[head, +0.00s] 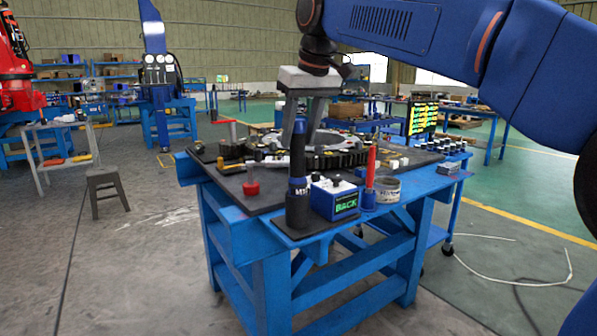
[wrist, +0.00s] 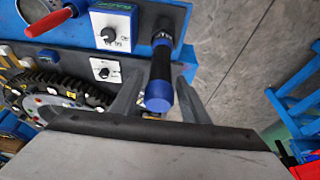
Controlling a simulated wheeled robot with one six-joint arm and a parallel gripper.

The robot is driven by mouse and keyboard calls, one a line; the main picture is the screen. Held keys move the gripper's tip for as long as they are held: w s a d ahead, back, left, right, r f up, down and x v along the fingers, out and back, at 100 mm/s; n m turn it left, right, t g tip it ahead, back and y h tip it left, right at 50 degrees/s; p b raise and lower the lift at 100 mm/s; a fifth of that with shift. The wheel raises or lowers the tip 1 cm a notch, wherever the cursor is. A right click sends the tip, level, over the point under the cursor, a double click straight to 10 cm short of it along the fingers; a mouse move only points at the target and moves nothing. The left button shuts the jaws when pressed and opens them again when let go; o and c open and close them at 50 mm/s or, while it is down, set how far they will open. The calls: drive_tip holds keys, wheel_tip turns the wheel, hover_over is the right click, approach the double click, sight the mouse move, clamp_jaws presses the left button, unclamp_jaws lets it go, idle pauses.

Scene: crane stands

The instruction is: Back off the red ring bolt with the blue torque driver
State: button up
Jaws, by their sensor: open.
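The blue torque driver (head: 297,187) stands upright in a dark holder at the near corner of the bench, and its blue end (wrist: 159,96) faces the wrist camera. My gripper (head: 302,122) points down over it, open. In the wrist view its two fingers (wrist: 160,88) are on either side of the driver's handle; I cannot tell whether they touch it. The toothed ring (head: 325,150) lies on the bench behind the driver and shows at the left of the wrist view (wrist: 22,92). Small coloured heads sit on it; the red bolt is too small to pick out surely.
A blue box (head: 345,204) with a lit "BACK" display stands right of the driver. Beside it are a red-handled tool (head: 370,168) and a tin (head: 388,189). A red knob-like piece (head: 251,187) stands to the left. The bench's near edge (head: 265,235) is close to the driver.

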drive_tip(key=shift+c, duration=0.5)
clamp_jaws()
drive_tip(key=shift+r, duration=5.75)
